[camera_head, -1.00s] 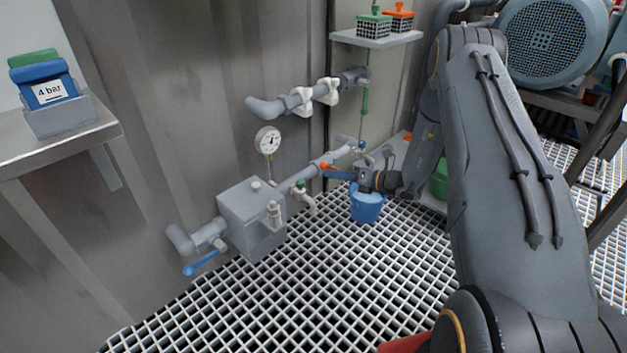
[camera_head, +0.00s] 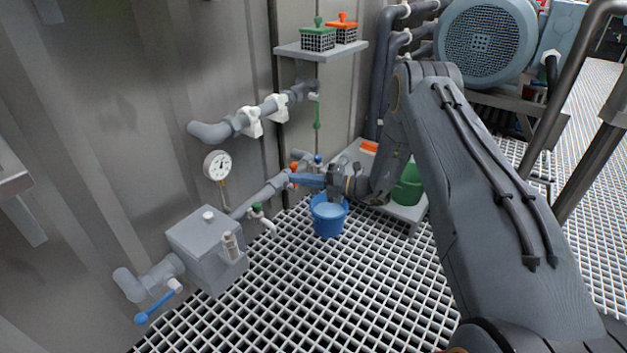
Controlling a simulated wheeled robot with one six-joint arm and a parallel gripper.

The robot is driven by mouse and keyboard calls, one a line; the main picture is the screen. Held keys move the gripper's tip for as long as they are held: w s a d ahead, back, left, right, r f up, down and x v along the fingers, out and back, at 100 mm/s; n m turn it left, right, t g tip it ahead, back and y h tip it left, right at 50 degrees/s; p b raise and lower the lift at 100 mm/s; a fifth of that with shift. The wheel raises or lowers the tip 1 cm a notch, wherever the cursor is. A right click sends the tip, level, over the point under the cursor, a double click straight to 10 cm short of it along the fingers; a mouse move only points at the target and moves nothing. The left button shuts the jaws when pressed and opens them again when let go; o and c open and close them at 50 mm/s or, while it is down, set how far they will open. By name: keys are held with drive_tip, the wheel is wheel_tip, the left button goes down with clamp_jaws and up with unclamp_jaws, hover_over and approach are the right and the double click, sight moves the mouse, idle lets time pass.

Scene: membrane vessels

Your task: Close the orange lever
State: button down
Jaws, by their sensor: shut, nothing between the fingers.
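The orange lever (camera_head: 294,167) is small in the head view, on the grey pipe near the wall, left of centre. My gripper (camera_head: 293,181) reaches left toward it with its blue fingers, shut and empty. The fingertips appear right at the lever, just below its upper orange part. I cannot tell whether they touch it. The fingers partly cover the lever and the valve behind, so its exact angle is unclear.
A blue bucket (camera_head: 328,222) stands on the grating below my gripper. A green-handled tap (camera_head: 257,209), a gauge (camera_head: 217,165) and a blue lever (camera_head: 155,305) lie to the left. A low shelf with a green container (camera_head: 408,186) is at right.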

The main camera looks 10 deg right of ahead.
drive_tip(key=shift+w+d, duration=0.15)
drive_tip(key=shift+d, duration=0.05)
idle(0.5)
